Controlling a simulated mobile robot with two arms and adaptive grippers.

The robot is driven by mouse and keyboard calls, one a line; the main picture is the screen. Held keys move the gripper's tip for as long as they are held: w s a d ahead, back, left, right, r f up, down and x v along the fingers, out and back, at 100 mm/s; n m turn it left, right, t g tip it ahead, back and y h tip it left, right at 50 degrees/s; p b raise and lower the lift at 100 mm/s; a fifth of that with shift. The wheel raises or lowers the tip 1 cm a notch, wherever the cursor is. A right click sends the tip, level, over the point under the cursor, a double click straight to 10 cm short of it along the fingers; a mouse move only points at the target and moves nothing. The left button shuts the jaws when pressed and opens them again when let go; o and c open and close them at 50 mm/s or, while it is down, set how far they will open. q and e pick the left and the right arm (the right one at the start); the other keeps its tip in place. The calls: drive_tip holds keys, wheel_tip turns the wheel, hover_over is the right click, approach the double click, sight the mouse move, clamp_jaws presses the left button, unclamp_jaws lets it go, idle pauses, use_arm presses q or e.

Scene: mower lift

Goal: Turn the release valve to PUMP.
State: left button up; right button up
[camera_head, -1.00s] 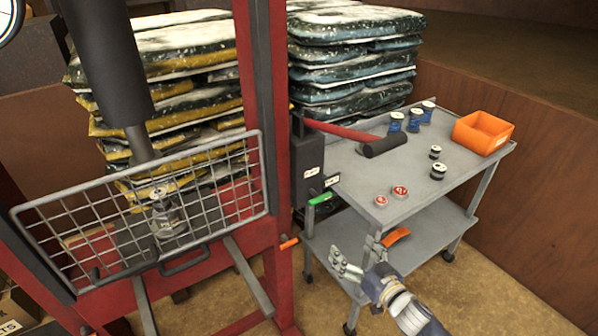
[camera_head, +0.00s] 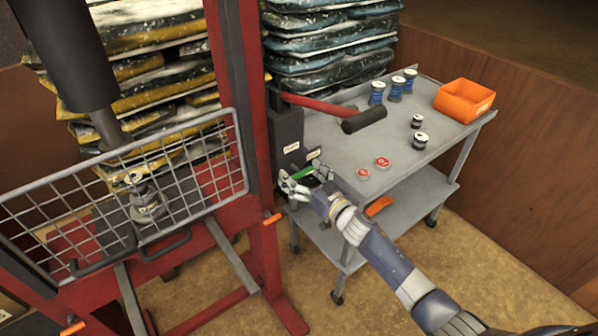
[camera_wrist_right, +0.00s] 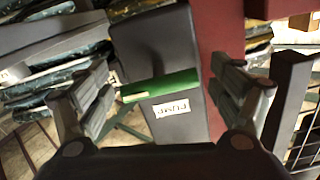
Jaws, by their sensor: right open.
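The release valve's green lever (camera_head: 301,173) is low on the dark pump box (camera_head: 287,126) beside the red frame, partly hidden by my right gripper (camera_head: 290,185). Two small white labels (camera_head: 291,147) are above it; their words are too small to read in the head view. In the right wrist view the green lever (camera_wrist_right: 160,88) lies nearly level across the dark box, beside an upside-down white label (camera_wrist_right: 171,108) that seems to read PUMP. My open right gripper (camera_wrist_right: 160,95) has its fingers on either side of the lever, apart from it. My left gripper is out of view.
A grey cart (camera_head: 400,150) stands right of the pump, with a red-handled, dark-ended bar (camera_head: 330,106) over it, spools and an orange bin (camera_head: 464,101). The red press frame (camera_head: 232,90) with a wire guard (camera_head: 205,165) is on the left.

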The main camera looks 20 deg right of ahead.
drive_tip(key=shift+w+a, duration=0.1)
drive_tip(key=shift+w, duration=0.35)
drive_tip(key=c, duration=0.9)
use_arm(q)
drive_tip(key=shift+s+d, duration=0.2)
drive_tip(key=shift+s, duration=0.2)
use_arm(e)
drive_tip(key=shift+c, duration=0.2)
